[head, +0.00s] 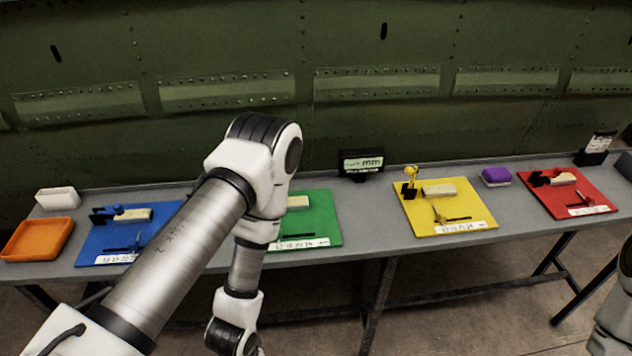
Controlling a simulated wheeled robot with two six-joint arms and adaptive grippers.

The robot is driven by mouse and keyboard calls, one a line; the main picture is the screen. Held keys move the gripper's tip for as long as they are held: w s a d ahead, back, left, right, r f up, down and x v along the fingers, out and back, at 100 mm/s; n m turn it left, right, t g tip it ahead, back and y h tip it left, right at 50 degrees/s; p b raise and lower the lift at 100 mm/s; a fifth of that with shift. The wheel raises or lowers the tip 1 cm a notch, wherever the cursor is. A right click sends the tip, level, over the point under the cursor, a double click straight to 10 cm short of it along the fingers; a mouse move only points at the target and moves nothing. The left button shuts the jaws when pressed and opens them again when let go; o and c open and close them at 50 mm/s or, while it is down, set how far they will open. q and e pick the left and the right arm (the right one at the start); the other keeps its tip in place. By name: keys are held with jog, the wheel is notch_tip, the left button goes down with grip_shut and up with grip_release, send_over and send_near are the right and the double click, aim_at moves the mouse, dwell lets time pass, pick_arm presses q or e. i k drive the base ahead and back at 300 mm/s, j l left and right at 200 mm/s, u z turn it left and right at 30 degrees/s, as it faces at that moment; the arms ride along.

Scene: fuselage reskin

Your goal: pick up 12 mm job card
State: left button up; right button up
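A small white card with dark print stands tilted in a black holder at the far right of the bench in the head view; this card (600,142) is the only one I see that looks like a job card, and its print is too small to read. My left arm crosses the left half of the view and bends down at the elbow; its gripper is below the frame. Only a piece of my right arm shows at the lower right edge, and its gripper is out of view. Both arms are well apart from the card.
The grey bench (370,215) carries blue (165,240), green (325,225), yellow (410,220) and red (590,190) boards with small tools and blocks. An orange tray (38,238), white bin (58,198), black display (361,163) and purple sponge (495,176) stand there too. A green riveted panel (330,50) rises behind.

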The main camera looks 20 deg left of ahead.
aim_at(602, 140)
jog(key=u, duration=1.05)
jog(key=z, duration=1.75)
